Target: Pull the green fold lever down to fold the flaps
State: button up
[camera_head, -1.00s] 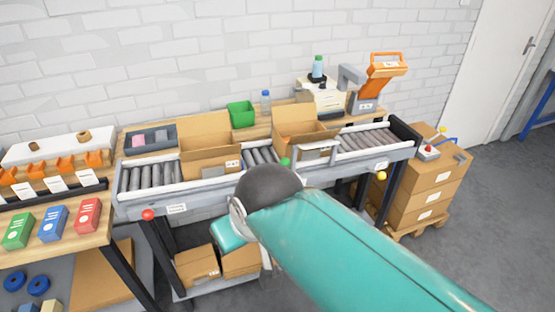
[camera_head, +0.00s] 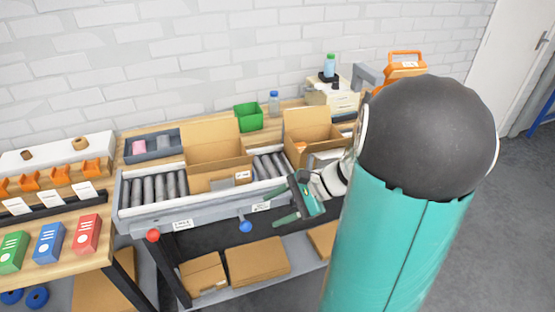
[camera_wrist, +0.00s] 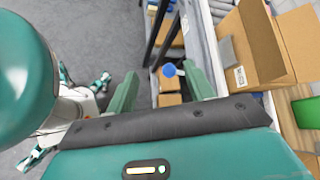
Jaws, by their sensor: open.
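The green fold lever does not show clearly now; in the head view my gripper and arm cover the stretch of conveyor front where a green knob stood. My gripper (camera_head: 271,209) is open and empty in front of the conveyor's front edge, its green fingers pointing left. A blue knob (camera_head: 245,226) hangs from the conveyor front just left of the fingertips. In the wrist view the blue knob (camera_wrist: 169,70) appears between the two spread fingers (camera_wrist: 160,78); I cannot tell how far beyond them. An open carton (camera_head: 216,151) with raised flaps stands on the rollers.
A red knob (camera_head: 152,235) is at the conveyor's left end. A second open carton (camera_head: 308,138) stands farther right. A green bin (camera_head: 249,116) and a bottle (camera_head: 274,103) are behind. Flat cartons (camera_head: 257,260) lie on the shelf below. My arm hides the right end.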

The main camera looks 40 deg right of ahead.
jog(key=s+d+f+m+t+h, duration=0.2)
jog(key=d+m+t, duration=0.4)
jog(key=d, duration=0.4)
jog(key=s+d+f+m+t+h, duration=0.25)
jog(key=d+m+t, duration=0.25)
jog(key=d+m, duration=0.3)
jog(key=shift+n, duration=0.6)
jog(key=x, duration=0.9)
jog(key=d+x, duration=0.1)
jog(key=x, duration=0.3)
jog(key=shift+w+a+r, duration=0.1)
jog(key=shift+w+r, duration=0.2)
grip_shut()
